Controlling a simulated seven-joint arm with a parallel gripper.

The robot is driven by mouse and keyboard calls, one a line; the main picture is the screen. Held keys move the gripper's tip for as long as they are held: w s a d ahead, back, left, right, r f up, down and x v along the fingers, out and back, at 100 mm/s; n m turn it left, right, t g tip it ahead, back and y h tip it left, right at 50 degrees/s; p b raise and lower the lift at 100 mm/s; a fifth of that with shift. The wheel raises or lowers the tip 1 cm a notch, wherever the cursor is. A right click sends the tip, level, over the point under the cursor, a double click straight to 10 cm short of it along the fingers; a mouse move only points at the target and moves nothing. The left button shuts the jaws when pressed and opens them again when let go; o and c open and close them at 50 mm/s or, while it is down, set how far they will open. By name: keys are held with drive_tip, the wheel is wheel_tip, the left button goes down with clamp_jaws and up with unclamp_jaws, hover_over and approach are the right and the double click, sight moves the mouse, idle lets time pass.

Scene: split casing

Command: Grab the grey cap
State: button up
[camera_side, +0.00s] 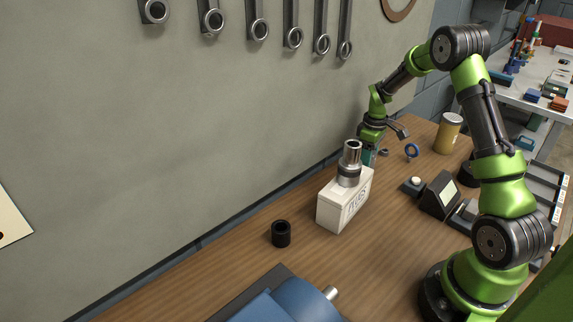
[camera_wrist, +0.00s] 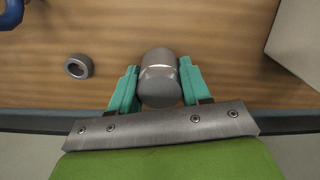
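The grey cap (camera_wrist: 160,82) is a round-ended cylinder with a lighter band around it. In the wrist view it sits between the two teal fingers of my gripper (camera_wrist: 157,88), with no clear gap on either side; the gripper looks shut on it. I cannot tell whether the cap is off the table. In the side view my gripper (camera_side: 368,156) is low over the table behind the white box (camera_side: 343,204), which hides most of the fingers and the cap.
A metal cylinder (camera_side: 350,162) stands upright on the white box, near my gripper. A small grey ring (camera_wrist: 78,66) lies left of the fingers in the wrist view. A blue ring (camera_side: 412,150), a yellow jar (camera_side: 449,135) and a black cylinder (camera_side: 281,234) stand about. The wall runs close behind.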

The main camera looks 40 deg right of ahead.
drive_tip(key=c, duration=0.7)
